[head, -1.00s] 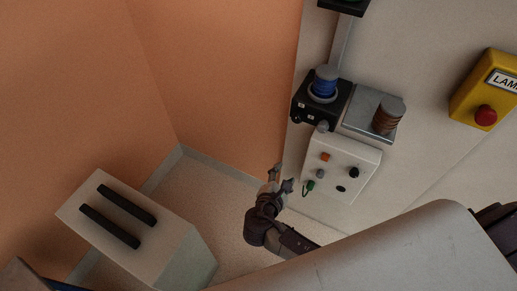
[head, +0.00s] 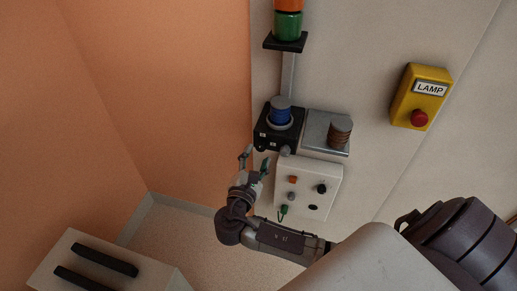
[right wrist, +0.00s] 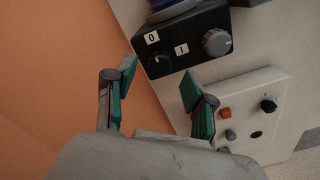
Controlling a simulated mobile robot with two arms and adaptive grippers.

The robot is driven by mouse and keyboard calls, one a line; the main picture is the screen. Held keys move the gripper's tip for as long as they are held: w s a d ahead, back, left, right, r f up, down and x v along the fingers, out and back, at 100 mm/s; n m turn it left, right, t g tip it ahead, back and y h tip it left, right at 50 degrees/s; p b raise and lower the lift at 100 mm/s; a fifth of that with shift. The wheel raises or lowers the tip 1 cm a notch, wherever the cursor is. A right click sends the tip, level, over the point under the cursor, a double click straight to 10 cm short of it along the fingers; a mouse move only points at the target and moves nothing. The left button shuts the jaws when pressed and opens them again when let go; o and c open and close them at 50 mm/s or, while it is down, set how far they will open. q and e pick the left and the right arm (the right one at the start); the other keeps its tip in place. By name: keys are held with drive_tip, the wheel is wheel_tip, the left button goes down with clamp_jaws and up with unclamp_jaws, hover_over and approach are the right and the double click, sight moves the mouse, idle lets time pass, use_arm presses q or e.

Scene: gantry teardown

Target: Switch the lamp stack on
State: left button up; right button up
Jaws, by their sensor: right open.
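The lamp stack (head: 288,24) shows at the top of the head view, with orange and green tiers on a black bracket; its top is cut off. A yellow box (head: 412,100) marked LAMP, with a red button (head: 419,118), is on the wall to the right. Below the stack is a black box (head: 272,137) with a blue coil. In the right wrist view this box (right wrist: 187,60) has 0 and I labels, a dark knob (right wrist: 160,61) and a grey knob (right wrist: 215,42). My right gripper (head: 255,162) is open and empty, just below-left of the box. My left gripper is not in view.
A white panel (head: 325,174) with orange, grey and black controls and a green hook is below the black box. A metal plate with a copper coil (head: 340,130) is beside it. A pale cabinet (head: 60,252) with two black bars stands lower left. An orange wall (head: 190,100) is at left.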

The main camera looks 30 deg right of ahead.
sight(261, 146)
drive_tip(key=shift+x, duration=1.4)
drive_tip(key=shift+f, duration=0.1)
clamp_jaws()
